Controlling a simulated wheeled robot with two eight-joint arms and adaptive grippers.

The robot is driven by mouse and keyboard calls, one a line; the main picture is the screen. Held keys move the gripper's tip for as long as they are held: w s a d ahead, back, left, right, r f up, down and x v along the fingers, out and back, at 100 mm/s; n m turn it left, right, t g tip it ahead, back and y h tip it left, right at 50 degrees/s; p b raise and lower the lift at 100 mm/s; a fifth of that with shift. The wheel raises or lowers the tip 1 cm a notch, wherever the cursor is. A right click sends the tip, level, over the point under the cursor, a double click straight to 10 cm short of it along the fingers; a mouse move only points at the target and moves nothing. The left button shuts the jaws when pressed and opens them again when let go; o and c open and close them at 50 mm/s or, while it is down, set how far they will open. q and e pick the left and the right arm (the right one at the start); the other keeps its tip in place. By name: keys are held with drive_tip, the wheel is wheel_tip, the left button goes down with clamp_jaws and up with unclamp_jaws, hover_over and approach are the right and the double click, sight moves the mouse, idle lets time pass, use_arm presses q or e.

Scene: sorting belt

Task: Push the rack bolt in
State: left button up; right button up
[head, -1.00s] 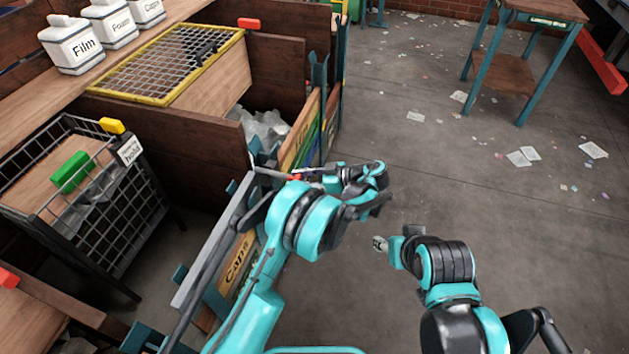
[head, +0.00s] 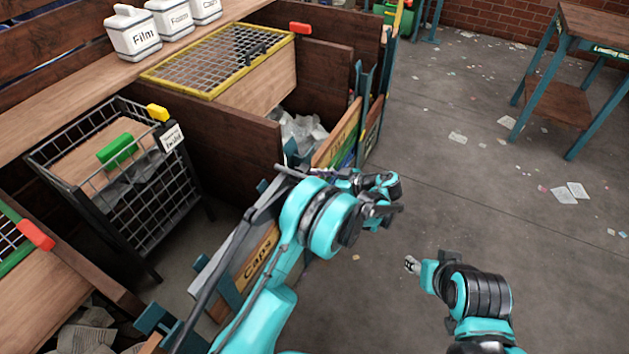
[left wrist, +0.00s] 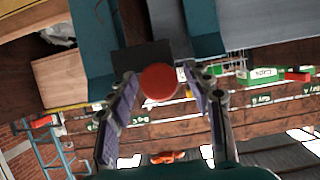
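A round red knob (left wrist: 160,81), seen end-on, sits in front of a dark block between teal metal parts in the left wrist view. I take it to be the end of the rack bolt; its shaft is hidden behind it. My left gripper (left wrist: 159,72) is open, its two fingers on either side of the knob with visible gaps. I cannot tell how far the knob lies beyond the fingertips. In the head view my left arm hides the knob and most of that gripper. My right gripper (head: 411,264) is over bare floor, away from the rack; its finger gap is too small to judge.
A rack with a "Caps" board (head: 258,258) stands beside my left arm. A wooden bin with a yellow-framed mesh lid (head: 222,62) is behind it. A wire cart (head: 150,205) stands at left, a table (head: 560,103) at far right.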

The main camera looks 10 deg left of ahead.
use_arm(q)
drive_tip(key=v, duration=1.2)
drive_tip(key=shift+r, duration=0.1)
drive_tip(key=s+a+r+m+h, duration=0.3)
drive_tip(key=a+r+m, duration=0.1)
drive_tip(key=a, duration=0.3)
drive_tip(key=s+a+r+m+h, duration=0.3)
drive_tip(key=s+a+r, duration=0.1)
drive_tip(key=a+r, duration=0.15)
drive_tip(key=s+a+f+m+t+h, duration=0.1)
drive_tip(key=s+a+m+h, duration=0.1)
drive_tip(key=s, duration=0.7)
drive_tip(key=s+a+f+m+t+h, duration=0.1)
drive_tip(key=s+m+h, duration=0.4)
drive_tip(key=s, duration=0.5)
drive_tip(key=shift+s+a+t, duration=0.35)
drive_tip(key=shift+a+t, duration=0.15)
drive_tip(key=shift+a, duration=0.15)
